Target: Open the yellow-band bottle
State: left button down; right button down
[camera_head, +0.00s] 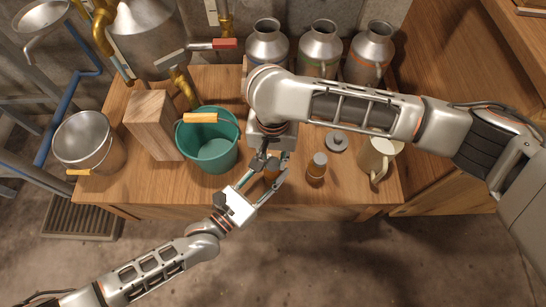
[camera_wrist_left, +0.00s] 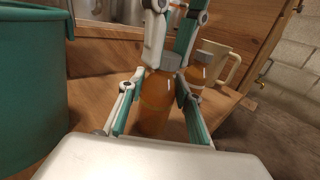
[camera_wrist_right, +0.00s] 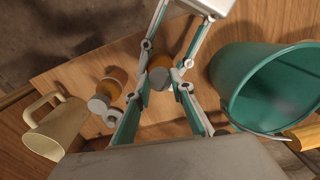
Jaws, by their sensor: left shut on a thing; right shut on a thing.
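An amber bottle (camera_wrist_left: 155,105) with a grey cap (camera_wrist_left: 168,62) stands upright between my grippers. My left gripper (camera_head: 262,182) is shut around its body from the side. My right gripper (camera_head: 270,162) comes from above and is shut on the cap, which also shows in the right wrist view (camera_wrist_right: 160,76). The cap appears to sit on the bottle's top. A second amber bottle (camera_head: 316,170) with a grey cap stands upright to the right, apart from both grippers.
A teal bucket (camera_head: 211,150) stands close left of the held bottle. A cream mug (camera_head: 375,158) and a small grey lid-like piece (camera_head: 336,142) are to the right.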

jog(key=n, duration=3.3)
jog(key=shift+r+n, duration=0.1)
jog(key=shift+n, duration=0.2)
jog(key=n, duration=1.7)
